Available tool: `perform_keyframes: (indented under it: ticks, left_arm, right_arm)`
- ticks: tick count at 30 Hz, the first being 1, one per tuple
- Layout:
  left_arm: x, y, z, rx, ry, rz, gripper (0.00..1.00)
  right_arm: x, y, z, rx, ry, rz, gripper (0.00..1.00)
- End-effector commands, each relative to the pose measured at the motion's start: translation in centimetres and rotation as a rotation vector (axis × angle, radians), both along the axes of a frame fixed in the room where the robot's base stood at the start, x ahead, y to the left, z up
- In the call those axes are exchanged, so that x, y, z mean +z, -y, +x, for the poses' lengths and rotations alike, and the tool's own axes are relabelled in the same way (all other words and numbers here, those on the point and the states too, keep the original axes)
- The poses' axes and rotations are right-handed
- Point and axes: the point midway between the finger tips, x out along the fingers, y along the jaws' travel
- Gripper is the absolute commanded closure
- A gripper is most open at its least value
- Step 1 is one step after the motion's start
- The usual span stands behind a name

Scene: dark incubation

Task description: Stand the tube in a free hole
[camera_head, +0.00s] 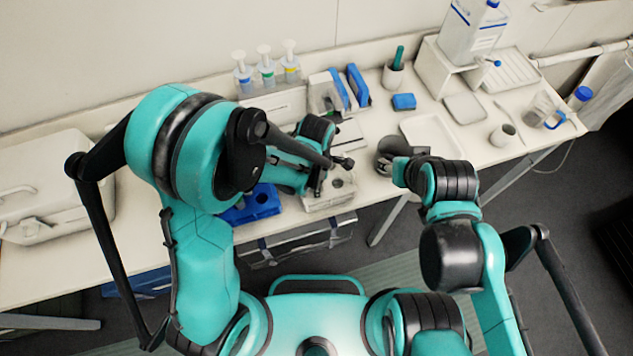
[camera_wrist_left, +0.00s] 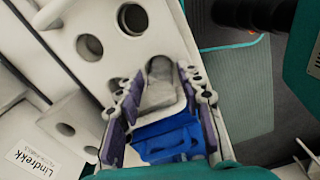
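The tube (camera_wrist_left: 160,85) has a pale translucent body and a blue cap (camera_wrist_left: 168,137). In the left wrist view it lies between the two purple-padded fingers of my left gripper (camera_wrist_left: 163,100), which look closed on its sides. Its body points toward the white block with round holes (camera_wrist_left: 165,28); I cannot tell whether its tip is in a hole. In the head view my left gripper (camera_head: 332,176) is over the white block (camera_head: 338,196), and the tube is hidden. My right gripper (camera_head: 398,168) is dark and its fingers are unclear.
A blue rack (camera_head: 262,204) sits left of the white block near the table's front edge. A dark round vessel (camera_head: 390,152) stands to the right, close to my right gripper. Pump bottles (camera_head: 265,68) and blue-edged boxes (camera_head: 335,92) stand behind. A white tray (camera_head: 430,135) lies farther right.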

Motion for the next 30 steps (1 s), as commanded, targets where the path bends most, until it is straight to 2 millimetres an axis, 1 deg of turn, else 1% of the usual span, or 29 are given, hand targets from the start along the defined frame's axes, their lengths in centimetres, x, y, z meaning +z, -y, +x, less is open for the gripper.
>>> perform_keyframes:
  ticks: [9,11,13,17,21,24,27,30]
  left_arm:
    - [0.2,0.0,0.0,0.000,0.000,0.000,0.56]
    - [0.4,0.0,0.0,0.000,0.000,0.000,0.56]
    - [1.1,0.0,0.0,0.000,0.000,0.000,0.56]
    - [3.7,0.0,0.0,0.000,0.000,0.000,0.56]
    - [7.0,0.0,0.0,0.000,0.000,0.000,0.56]
    - [9.1,0.0,0.0,0.000,0.000,0.000,0.56]
    - [10.7,0.0,0.0,0.000,0.000,0.000,0.56]
    - [11.8,0.0,0.0,0.000,0.000,0.000,0.56]
  right_arm:
    - [0.2,0.0,0.0,0.000,0.000,0.000,0.54]
    - [0.5,0.0,0.0,0.000,0.000,0.000,0.54]
    - [0.7,0.0,0.0,0.000,0.000,0.000,0.54]
    - [1.2,0.0,0.0,0.000,0.000,0.000,0.54]
    - [1.8,0.0,0.0,0.000,0.000,0.000,0.54]
    - [2.2,0.0,0.0,0.000,0.000,0.000,0.54]
    - [2.4,0.0,0.0,0.000,0.000,0.000,0.54]
    - [2.5,0.0,0.0,0.000,0.000,0.000,0.54]
